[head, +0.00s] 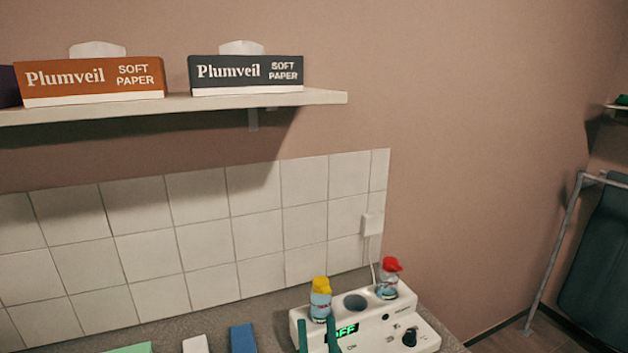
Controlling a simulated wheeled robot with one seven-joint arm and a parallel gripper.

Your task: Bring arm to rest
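The two teal fingertips of my gripper (317,336) show at the bottom centre. They stand apart, with the white device showing between them and nothing seen held. The rest of my gripper and arm is below the frame. Behind the fingertips is the white device (376,334) with a green display that seems to read OFF, a dark knob and an empty round well. A yellow-capped bottle (320,303) stands at the device's left, just beyond the fingertips; I cannot tell whether they touch it. A red-capped bottle (387,288) stands at its back right.
Green (130,348), white (196,344) and blue (242,338) items lie on the grey counter (180,329), cut by the frame. A shelf (325,97) above holds orange (95,80) and dark (246,73) tissue boxes. A dark chair-like thing (600,255) stands right.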

